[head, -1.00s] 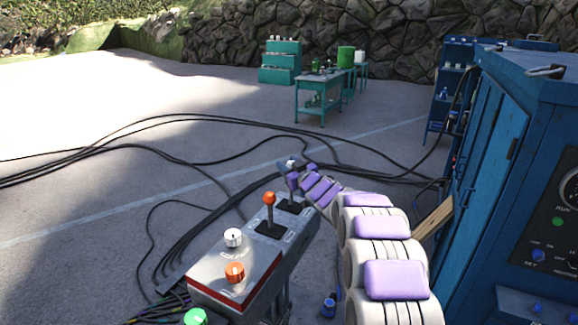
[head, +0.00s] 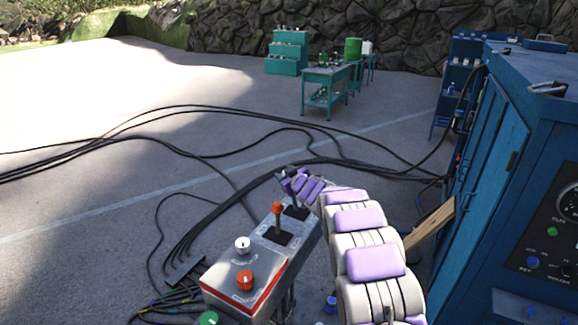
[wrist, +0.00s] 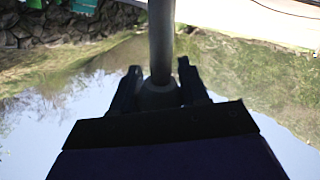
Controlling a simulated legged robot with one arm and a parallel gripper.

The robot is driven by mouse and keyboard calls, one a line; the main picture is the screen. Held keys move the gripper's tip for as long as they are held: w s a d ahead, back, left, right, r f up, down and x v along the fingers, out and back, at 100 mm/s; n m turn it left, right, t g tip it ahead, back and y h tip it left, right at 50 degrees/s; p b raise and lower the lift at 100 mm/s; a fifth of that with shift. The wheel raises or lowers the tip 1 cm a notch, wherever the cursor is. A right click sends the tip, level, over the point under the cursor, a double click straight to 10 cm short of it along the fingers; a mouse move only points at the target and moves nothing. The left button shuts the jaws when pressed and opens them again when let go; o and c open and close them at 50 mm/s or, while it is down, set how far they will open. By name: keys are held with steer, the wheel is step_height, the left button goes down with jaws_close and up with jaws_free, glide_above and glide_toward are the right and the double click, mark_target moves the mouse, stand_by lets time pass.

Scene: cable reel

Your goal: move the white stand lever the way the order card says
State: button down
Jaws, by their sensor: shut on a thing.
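The grey control stand (head: 225,278) stands in front of me at lower centre. The white stand lever (head: 293,199) rises from the far slot of its top and leans to the left. My gripper (head: 286,177) is at its top, and the knob is mostly hidden there in the head view. In the wrist view my gripper (wrist: 160,85) is shut on the lever's pale knob (wrist: 158,95), with the dark shaft running out from it. The orange lever (head: 277,210) stands in the nearer slot, apart from my gripper. I see no readable order card.
Black cables (head: 190,205) lie on the ground to the left. A blue cabinet (head: 495,170) stands close on the right. A teal table (head: 328,78) is farther back.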

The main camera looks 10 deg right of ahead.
steer(key=a+p, duration=0.1)
steer(key=p, duration=0.1)
steer(key=w+f+g+p, duration=0.1)
steer(key=p, duration=0.2)
steer(key=shift+a+f+n+h, duration=0.2)
steer(key=shift+a+n+h, duration=0.1)
steer(key=shift+a+n, duration=0.1)
steer(key=c, duration=0.6)
jaws_free()
steer(key=shift+w, duration=0.15)
steer(key=shift+r, duration=0.1)
steer(key=shift+d, duration=0.1)
steer(key=b+v, duration=0.3)
steer(key=v, duration=1.4)
steer(key=shift+r, duration=0.2)
